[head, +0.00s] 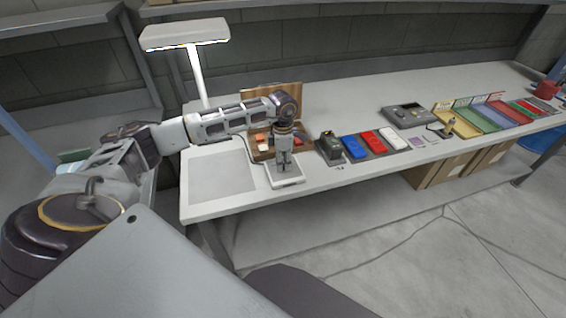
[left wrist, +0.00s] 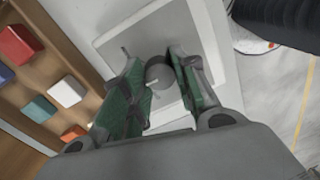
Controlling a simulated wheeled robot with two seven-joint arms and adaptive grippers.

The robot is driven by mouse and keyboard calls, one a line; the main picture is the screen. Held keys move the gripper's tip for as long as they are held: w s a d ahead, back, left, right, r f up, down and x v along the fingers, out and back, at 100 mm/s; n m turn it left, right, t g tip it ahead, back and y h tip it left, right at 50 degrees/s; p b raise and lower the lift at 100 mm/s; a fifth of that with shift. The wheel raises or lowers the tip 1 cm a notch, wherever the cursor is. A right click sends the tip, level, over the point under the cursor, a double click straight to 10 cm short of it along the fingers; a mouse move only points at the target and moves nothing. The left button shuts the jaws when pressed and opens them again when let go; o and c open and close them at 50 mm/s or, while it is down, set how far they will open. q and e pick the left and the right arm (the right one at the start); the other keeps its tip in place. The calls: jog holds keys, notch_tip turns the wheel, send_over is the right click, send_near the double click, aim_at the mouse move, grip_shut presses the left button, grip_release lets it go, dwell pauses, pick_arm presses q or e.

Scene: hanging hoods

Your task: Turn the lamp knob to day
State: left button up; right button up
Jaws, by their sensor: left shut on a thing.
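The lamp knob (left wrist: 160,74) is a round grey dial on a pale square panel (left wrist: 112,42). Small tick marks show around it, but I cannot read any labels. In the left wrist view my left gripper (left wrist: 159,82) has its green-padded fingers on both sides of the knob, shut on it. In the head view my left gripper (head: 284,166) points straight down over the white panel (head: 289,183) near the table's front edge, and hides the knob. The lamp (head: 186,36) has a flat white head on a post at the back left. My right gripper is not in view.
A wooden rack (left wrist: 52,75) with coloured blocks stands close beside the panel. To the right are a dark device (head: 329,149), coloured blocks (head: 373,141), a grey box (head: 407,114) and coloured trays (head: 483,114). A grey mat (head: 222,177) lies clear at the left.

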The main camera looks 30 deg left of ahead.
pick_arm(q)
jog(key=shift+r, duration=0.1)
jog(key=o, duration=1)
jog(key=shift+c, duration=0.2)
jog(key=shift+o, duration=0.3)
notch_tip(320, 180, up, 12)
jog(key=shift+w+a, duration=0.2)
jog(key=shift+w, duration=0.05)
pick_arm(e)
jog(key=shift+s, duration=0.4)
